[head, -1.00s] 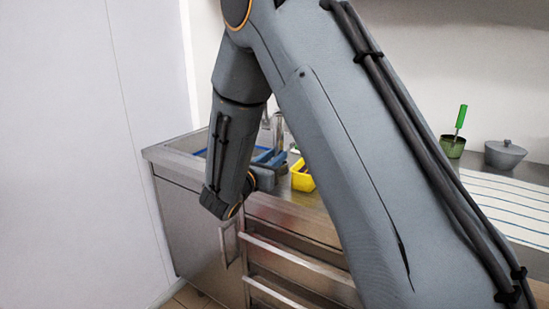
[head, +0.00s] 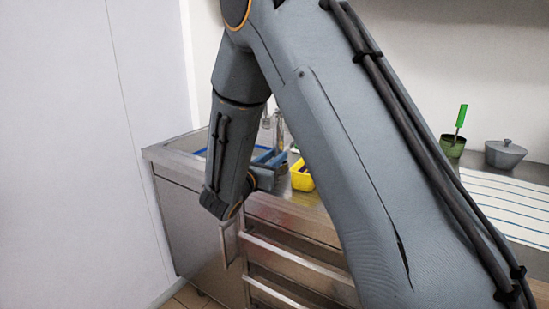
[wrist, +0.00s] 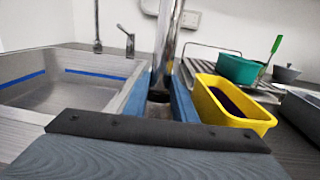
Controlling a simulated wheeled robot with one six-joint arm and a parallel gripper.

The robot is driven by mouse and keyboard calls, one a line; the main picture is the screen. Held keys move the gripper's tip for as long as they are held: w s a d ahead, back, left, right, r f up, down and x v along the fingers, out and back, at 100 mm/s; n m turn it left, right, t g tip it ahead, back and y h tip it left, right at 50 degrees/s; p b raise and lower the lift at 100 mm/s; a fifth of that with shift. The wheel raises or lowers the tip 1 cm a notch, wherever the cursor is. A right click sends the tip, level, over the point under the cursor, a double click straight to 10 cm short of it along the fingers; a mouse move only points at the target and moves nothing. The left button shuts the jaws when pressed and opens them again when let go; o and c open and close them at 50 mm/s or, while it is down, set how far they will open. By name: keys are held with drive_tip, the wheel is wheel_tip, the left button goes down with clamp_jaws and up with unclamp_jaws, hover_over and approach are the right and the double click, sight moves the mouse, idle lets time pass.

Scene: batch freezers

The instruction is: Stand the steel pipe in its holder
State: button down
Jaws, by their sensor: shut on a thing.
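My gripper (wrist: 162,78) is shut on the steel pipe (wrist: 166,45), a shiny metal tube. The pipe stands close to upright between two blue fingers and runs out of the top of the wrist view. Its lower end is around a dark, shadowed patch between the fingers, so I cannot tell what it touches. In the head view the pipe (head: 279,132) and my gripper (head: 268,160) show small above the counter beside the sink, partly hidden by my arm. I cannot make out the holder clearly in either view.
The sink (wrist: 70,95) with a tap (wrist: 127,42) is on the left. A yellow bin (wrist: 236,118) with dark contents stands close on the right. Behind it are a ribbed drainer (wrist: 205,68), a green pot (wrist: 238,69) with a green-handled tool, and a grey lidded pot (wrist: 287,73).

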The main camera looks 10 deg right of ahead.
drive_tip(key=shift+f, duration=0.45)
drive_tip(key=c, duration=1.7)
unclamp_jaws()
drive_tip(key=shift+c, duration=0.2)
drive_tip(key=shift+a, duration=0.1)
drive_tip(key=p+v, duration=0.2)
drive_tip(key=v, duration=0.9)
